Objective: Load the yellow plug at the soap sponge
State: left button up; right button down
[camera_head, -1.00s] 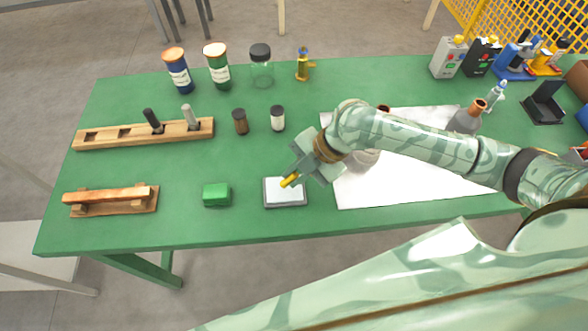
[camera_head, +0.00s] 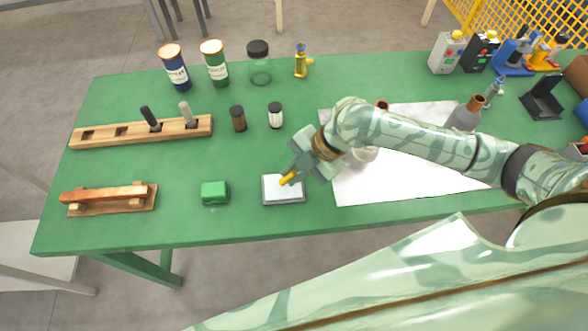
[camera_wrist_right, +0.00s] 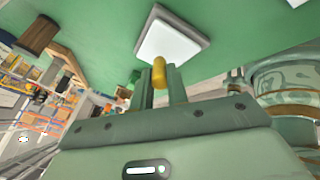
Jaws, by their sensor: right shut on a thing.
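The yellow plug (camera_head: 288,179) is a small rounded peg held in my right gripper (camera_head: 294,174). In the right wrist view the plug (camera_wrist_right: 159,70) sticks out past the two fingertips (camera_wrist_right: 160,82), which are shut on it. A white pad in a grey tray (camera_head: 284,191) lies under the plug; the wrist view also shows this tray (camera_wrist_right: 172,42) just beyond the plug. I cannot tell whether they touch. A green block (camera_head: 215,193) lies left of the tray. I cannot tell for sure which of the two is the soap sponge. My left gripper is out of view.
A wooden rack (camera_head: 140,132) with two upright pegs and a wooden stand (camera_head: 109,198) are at the left. Two small bottles (camera_head: 239,119) (camera_head: 275,115) stand behind the tray. A white sheet (camera_head: 400,183) lies under my right arm. The green table is clear around the block.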

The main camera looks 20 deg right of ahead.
aim_at(294, 172)
jog(key=shift+f, duration=0.4)
jog(key=shift+f, duration=0.1)
dwell(1.5)
notch_tip(294, 172, up, 7)
jog(key=p, duration=0.7)
dwell(0.6)
